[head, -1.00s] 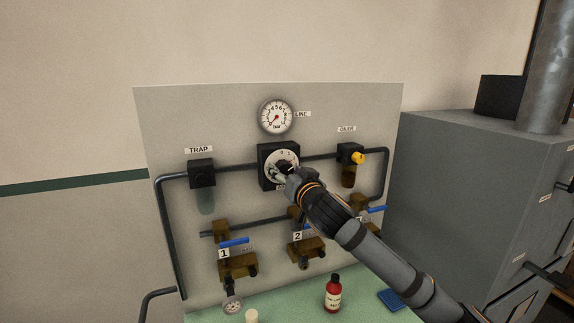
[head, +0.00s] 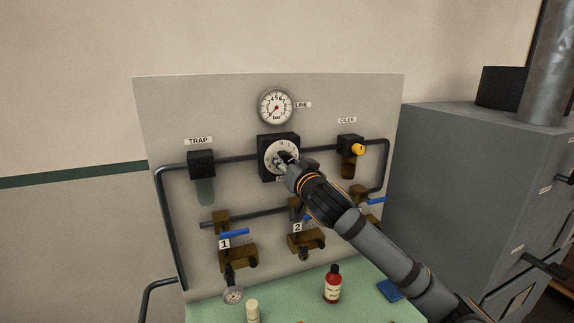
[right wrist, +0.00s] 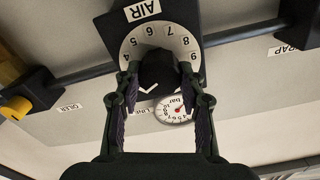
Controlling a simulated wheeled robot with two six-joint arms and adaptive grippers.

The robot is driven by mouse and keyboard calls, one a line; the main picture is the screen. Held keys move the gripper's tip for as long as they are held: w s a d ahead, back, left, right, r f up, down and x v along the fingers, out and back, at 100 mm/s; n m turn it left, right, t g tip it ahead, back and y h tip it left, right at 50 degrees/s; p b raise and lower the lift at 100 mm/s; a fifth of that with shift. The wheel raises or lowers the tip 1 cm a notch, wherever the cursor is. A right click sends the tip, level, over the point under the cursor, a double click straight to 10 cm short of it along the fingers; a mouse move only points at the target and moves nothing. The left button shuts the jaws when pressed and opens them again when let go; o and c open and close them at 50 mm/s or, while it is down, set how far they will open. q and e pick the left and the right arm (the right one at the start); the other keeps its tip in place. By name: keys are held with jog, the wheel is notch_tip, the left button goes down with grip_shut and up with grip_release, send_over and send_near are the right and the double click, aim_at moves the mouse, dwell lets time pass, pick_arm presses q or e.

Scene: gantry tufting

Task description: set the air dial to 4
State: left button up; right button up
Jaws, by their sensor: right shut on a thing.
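The air dial has a black knob (right wrist: 157,70) on a white numbered face (head: 272,160), mounted on a black box in the middle of the panel. My right gripper (head: 287,161) reaches it from the lower right. In the right wrist view, where the picture is upside down, the fingers (right wrist: 160,84) are closed on both sides of the knob. A white mark on the knob points down and left there. The fingers and knob hide part of the scale, so I cannot tell which number it points at. My left gripper is not in view.
The LINE gauge (head: 276,107) is above the dial. The trap (head: 202,165) is to its left and the oiler (head: 350,155) to its right. Blue-handled valves (head: 234,233) are below. A red bottle (head: 333,284) stands on the green bench (head: 285,305).

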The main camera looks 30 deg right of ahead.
jog(key=shift+f+m+b, duration=0.1)
jog(key=shift+m+b, duration=5.5)
jog(key=shift+b, duration=1.1)
jog(key=o, duration=1.2)
